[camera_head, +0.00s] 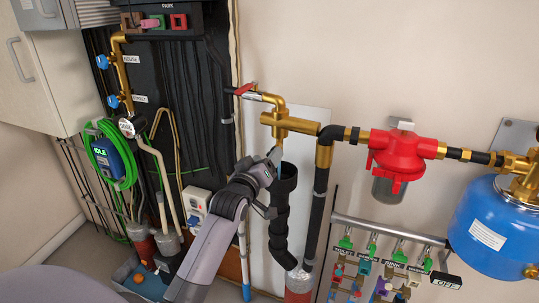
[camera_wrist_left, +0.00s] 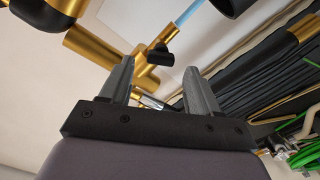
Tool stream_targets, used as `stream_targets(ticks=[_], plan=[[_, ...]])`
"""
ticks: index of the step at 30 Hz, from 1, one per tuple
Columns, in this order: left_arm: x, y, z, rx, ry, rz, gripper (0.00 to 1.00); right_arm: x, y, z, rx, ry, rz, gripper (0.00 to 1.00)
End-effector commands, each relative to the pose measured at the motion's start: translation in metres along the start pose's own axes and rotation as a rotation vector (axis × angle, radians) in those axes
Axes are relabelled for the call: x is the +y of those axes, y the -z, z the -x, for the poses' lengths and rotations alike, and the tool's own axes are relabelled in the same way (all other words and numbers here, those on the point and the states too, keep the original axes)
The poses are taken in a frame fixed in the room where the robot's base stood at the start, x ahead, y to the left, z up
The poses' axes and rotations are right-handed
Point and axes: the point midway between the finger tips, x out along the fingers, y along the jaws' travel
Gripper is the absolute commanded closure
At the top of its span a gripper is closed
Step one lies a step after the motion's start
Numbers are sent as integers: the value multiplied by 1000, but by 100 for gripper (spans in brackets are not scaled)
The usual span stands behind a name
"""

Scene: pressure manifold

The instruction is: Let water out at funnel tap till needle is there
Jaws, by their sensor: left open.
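My left gripper (camera_head: 272,163) is open beside the upright black funnel pipe (camera_head: 286,176), under the brass pipe fitting (camera_head: 288,124). In the left wrist view, the open jaws (camera_wrist_left: 159,78) point at a small brass tap (camera_wrist_left: 150,62) with a black handle (camera_wrist_left: 159,54); I cannot tell if they touch it. A pale blue streak (camera_wrist_left: 186,14), looking like water, runs from the tap's end toward a dark round opening (camera_wrist_left: 232,4). In the head view the tap is mostly hidden by my gripper. A round white dial (camera_head: 127,128) is at left; its needle is too small to read.
A red-handled lever (camera_head: 245,89) sits on the pipe above. A red filter housing (camera_head: 402,152) and a blue tank (camera_head: 495,230) are to the right. Several small valves (camera_head: 395,255) hang below. Green hose (camera_head: 105,155) and dark cables are at left.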

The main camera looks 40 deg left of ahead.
Motion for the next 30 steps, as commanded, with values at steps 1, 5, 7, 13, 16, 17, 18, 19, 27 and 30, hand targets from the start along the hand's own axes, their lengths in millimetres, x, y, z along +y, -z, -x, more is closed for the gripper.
stream_targets(ticks=[1, 5, 7, 13, 16, 17, 18, 19, 27, 30], plan=[[0, -1, 7, 0, 0, 1, 38, 0, 0, 0, 0, 0, 0, 61], [0, -1, 19, -1, 0, 1, 38, 0, -1, -1, 0, 0, 0, 61], [0, 0, 24, -1, 0, 0, 38, 0, -1, -1, 0, 0, 0, 61], [0, 0, 29, 0, 0, 0, 38, 0, -1, -1, 0, 0, 0, 61], [0, 0, 29, 0, 0, 0, 38, 0, -1, -1, 0, 0, 0, 61], [0, 0, 29, 0, 0, 0, 38, 0, -1, -1, 0, 0, 0, 61], [0, 0, 29, 0, 0, 0, 38, 0, -1, -1, 0, 0, 0, 61], [0, 0, 29, 0, 0, 0, 38, 0, -1, -1, 0, 0, 0, 61], [0, 0, 29, 0, 0, -1, 38, 0, -1, -1, 0, 0, 0, 61], [-2, -10, 33, -19, 1, -21, 38, 0, -1, -1, 0, 0, 0, 61]])
